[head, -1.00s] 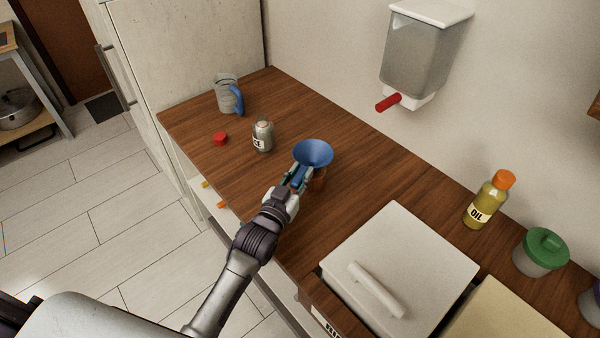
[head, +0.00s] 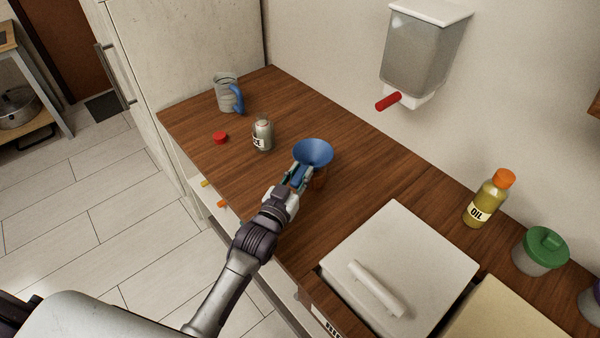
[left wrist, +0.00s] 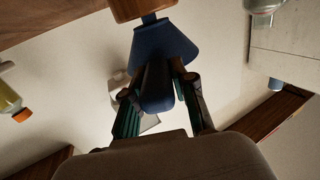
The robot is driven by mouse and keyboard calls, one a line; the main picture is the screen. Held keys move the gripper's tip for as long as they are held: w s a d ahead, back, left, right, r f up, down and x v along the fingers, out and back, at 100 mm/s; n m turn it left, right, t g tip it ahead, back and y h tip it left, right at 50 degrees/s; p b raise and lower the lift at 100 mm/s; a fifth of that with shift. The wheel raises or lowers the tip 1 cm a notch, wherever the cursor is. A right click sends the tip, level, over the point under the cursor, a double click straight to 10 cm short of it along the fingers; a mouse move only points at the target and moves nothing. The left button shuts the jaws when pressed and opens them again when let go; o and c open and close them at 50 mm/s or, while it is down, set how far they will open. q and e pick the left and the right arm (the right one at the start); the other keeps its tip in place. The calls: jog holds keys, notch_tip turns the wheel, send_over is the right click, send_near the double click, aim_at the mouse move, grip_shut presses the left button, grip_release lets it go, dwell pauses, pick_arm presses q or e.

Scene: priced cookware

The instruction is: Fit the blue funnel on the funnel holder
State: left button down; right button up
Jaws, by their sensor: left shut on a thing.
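The blue funnel (head: 313,152) is upright with its wide mouth up, above the front part of the wooden counter. My left gripper (head: 299,177) is shut on the funnel's blue handle, which also shows between the fingers in the left wrist view (left wrist: 156,88). A brown wooden piece (head: 320,182), seemingly the funnel holder, stands under the funnel, mostly hidden by it and the gripper. In the upside-down left wrist view, the funnel's cone (left wrist: 165,42) narrows to a spout at the brown piece (left wrist: 142,8). I cannot tell whether the spout is inside it. My right gripper is not in view.
A labelled grey jar (head: 262,134), a red cap (head: 220,138) and a jug (head: 228,93) with a blue handle stand to the left. A dispenser (head: 418,55) hangs on the wall.

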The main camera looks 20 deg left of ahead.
pick_arm(q)
jog(key=shift+f, duration=0.2)
jog(key=shift+f+b, duration=0.35)
jog(key=shift+f, duration=0.1)
jog(key=shift+c, duration=1.1)
grip_release()
jog(key=s, duration=0.4)
jog(key=s+a, duration=0.1)
jog(key=s, duration=0.3)
jog(key=s+a, duration=0.1)
jog(key=s, duration=0.3)
dwell(0.7)
